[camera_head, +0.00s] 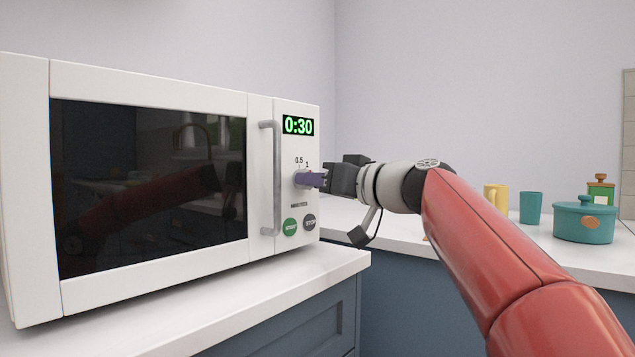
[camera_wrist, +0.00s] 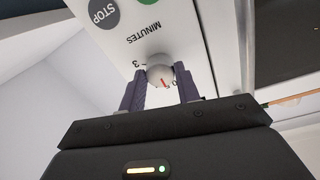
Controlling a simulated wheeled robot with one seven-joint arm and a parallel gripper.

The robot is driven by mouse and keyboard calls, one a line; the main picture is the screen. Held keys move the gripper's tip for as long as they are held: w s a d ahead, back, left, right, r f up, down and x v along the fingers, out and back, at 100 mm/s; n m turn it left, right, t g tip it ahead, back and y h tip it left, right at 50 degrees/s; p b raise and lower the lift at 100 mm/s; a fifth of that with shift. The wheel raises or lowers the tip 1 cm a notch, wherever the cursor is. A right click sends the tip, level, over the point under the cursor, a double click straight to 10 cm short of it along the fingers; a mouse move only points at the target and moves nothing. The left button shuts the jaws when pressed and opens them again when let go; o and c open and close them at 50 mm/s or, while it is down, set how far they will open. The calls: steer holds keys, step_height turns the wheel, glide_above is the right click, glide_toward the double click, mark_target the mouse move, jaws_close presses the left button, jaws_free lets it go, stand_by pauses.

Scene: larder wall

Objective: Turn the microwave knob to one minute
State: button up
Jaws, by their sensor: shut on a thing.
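The white microwave (camera_head: 150,84) stands on the counter with its door shut. Its green display (camera_head: 298,125) reads 0:30. The round knob (camera_wrist: 158,71) is on the control panel, with scale marks 0.5 and 1 above it in the head view. My gripper (camera_head: 312,179) reaches in from the right and is shut on the knob. In the wrist view my gripper (camera_wrist: 160,88) has one finger on each side of the knob. The fingers largely hide the knob in the head view.
A green START button (camera_head: 290,227) and a grey STOP button (camera_head: 309,222) sit below the knob. The vertical door handle (camera_head: 270,180) is close to its left. A yellow mug (camera_head: 497,197), teal cup (camera_head: 531,208), teal pot (camera_head: 584,220) and green canister (camera_head: 601,192) stand on the right counter.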

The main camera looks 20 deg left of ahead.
steer(key=shift+m, duration=0.4)
steer(key=shift+m+p, duration=1.5)
steer(key=shift+m, duration=1.9)
steer(key=o, duration=1)
steer(key=shift+c, duration=0.2)
steer(key=b+v, duration=0.1)
steer(key=v, duration=0.6)
steer(key=shift+s+d+r+b, duration=0.15)
steer(key=shift+s+d+b, duration=0.05)
steer(key=shift+d+b, duration=0.15)
